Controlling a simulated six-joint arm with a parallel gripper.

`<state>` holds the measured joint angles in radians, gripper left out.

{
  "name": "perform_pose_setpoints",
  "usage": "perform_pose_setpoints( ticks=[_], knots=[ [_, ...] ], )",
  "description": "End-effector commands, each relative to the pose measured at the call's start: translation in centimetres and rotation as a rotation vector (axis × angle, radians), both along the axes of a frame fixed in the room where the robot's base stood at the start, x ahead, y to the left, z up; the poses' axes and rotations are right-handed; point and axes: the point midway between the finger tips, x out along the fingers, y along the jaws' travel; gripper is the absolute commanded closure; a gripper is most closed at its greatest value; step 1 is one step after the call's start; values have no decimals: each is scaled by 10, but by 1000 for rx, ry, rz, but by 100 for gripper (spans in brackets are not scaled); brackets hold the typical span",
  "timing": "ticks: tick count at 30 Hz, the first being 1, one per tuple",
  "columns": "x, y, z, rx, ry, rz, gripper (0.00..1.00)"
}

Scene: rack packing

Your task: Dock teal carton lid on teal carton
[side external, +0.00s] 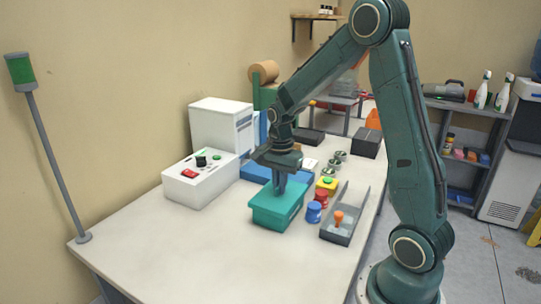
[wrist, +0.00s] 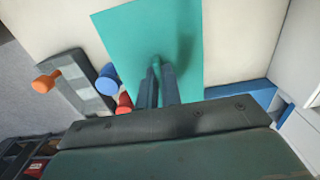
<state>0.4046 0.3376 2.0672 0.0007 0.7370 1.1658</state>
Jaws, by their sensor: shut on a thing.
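The teal carton lid (side external: 268,201) is a flat teal panel in the side view, right above or on the teal carton (side external: 266,222). I cannot tell whether the two touch all round. My gripper (side external: 280,190) points down at the lid's middle and is shut on its handle. In the wrist view the lid (wrist: 125,35) fills the upper middle, and the fingertips of my gripper (wrist: 157,68) close on a narrow teal handle. The carton is hidden under the lid in that view.
A grey tray (side external: 357,227) with an orange-knobbed piece stands right of the carton, with blue (side external: 313,212) and red (side external: 321,198) pieces between. A blue flat thing (side external: 254,173) lies behind. A white control box (side external: 200,180) stands left. The table's front is clear.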

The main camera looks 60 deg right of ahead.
Motion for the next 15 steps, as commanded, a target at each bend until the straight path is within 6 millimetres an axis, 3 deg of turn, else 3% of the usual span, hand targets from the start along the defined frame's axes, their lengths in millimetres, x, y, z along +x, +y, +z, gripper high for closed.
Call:
perform_pose_setpoints(
  ticks=[15],
  knots=[
    [0, 0, -9, 0, -1, 0, 100]
  ],
)
